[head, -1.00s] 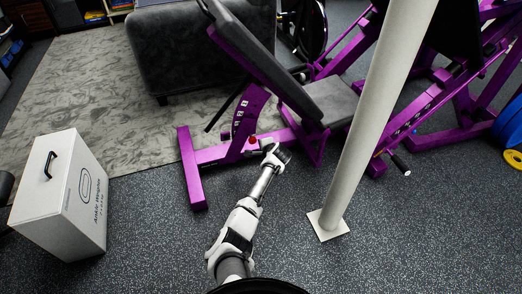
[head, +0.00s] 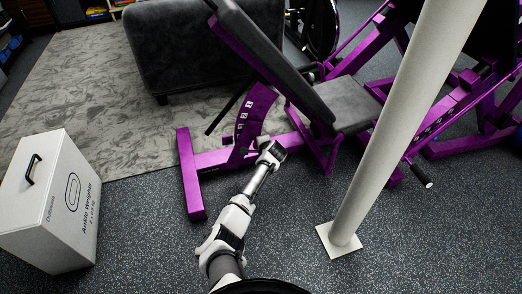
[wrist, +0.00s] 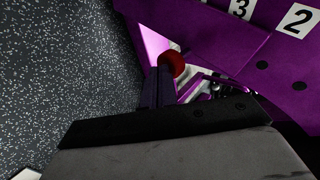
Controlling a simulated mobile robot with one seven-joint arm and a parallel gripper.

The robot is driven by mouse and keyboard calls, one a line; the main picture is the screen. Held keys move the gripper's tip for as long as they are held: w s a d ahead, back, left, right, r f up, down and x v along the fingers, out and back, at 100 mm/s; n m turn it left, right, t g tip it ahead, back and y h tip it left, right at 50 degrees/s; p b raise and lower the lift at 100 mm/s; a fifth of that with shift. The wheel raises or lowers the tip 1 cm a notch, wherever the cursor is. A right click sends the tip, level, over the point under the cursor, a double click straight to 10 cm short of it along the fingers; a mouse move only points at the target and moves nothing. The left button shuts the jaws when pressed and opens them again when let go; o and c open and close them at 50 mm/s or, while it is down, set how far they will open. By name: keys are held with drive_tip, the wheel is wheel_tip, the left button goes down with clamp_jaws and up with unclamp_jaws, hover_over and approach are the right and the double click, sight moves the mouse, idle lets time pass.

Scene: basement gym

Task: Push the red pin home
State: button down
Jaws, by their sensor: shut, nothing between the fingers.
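The red pin (wrist: 172,63) shows its round knob in the wrist view, beside the purple numbered plate (wrist: 262,45) of the weight bench. My gripper (wrist: 163,73) is shut and empty, its dark fingertips right at the knob. I cannot tell whether they touch it or how deep the pin sits. In the head view my gripper (head: 268,150) is at the bench's purple upright (head: 252,112), low near the base bar. The pin is not visible there; my gripper seems to hide it.
A white post (head: 385,140) stands on a square foot to the right of my arm. A white ankle weights box (head: 50,205) is on the floor at left. The padded bench seat (head: 347,104) is behind my gripper. Speckled floor in front is clear.

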drive_tip(key=w, duration=0.1)
drive_tip(key=w+a+b, duration=0.1)
drive_tip(key=shift+w+r, duration=0.2)
drive_tip(key=shift+w, duration=0.1)
idle(0.3)
